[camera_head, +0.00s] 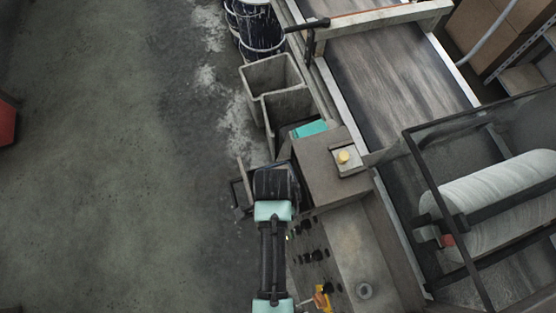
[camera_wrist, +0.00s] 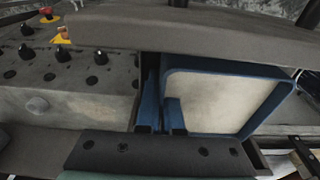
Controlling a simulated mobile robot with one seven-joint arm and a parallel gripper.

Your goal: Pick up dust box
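A blue-rimmed, box-like thing with a pale grey-beige inner face (camera_wrist: 215,100) fills the middle right of the wrist view. It may be the dust box, but I cannot tell for sure. Two narrow blue upright pieces stand at its left edge; I cannot tell whether they are my fingers or parts of it. In the head view, my arm's end (camera_head: 274,186) is low beside the conveyor's control housing, and my fingers are hidden there. I see no clear grip on anything.
Two open grey bins (camera_head: 268,72) stand beside the conveyor (camera_head: 395,75), with dark stained buckets (camera_head: 262,30) behind them. A control panel with black knobs (camera_wrist: 65,55) is close on the left in the wrist view. Open floor (camera_head: 110,150) lies to the left.

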